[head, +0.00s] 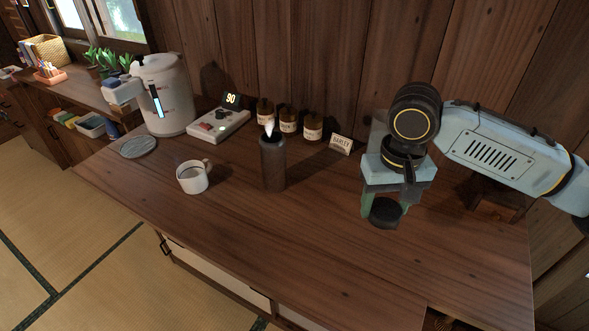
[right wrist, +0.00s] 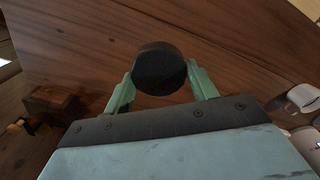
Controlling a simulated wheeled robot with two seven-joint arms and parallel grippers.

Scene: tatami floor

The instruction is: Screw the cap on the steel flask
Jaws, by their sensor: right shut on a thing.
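The steel flask (head: 272,163) stands upright and dark grey in the middle of the table, its mouth open with a pale wisp above it. My right gripper (head: 385,212) is to the right of the flask, pointing down and apart from it. It is shut on the dark round cap (head: 386,211), which also shows between the fingers in the right wrist view (right wrist: 159,69). The cap appears to be held above the table, though the gap is hard to judge. My left gripper is not in view.
A white mug (head: 193,177) of dark liquid stands left of the flask. Behind are a scale (head: 218,125) reading 90, a white kettle (head: 163,95), brown jars (head: 289,119) and a BARLEY card (head: 341,144). The front tabletop is clear.

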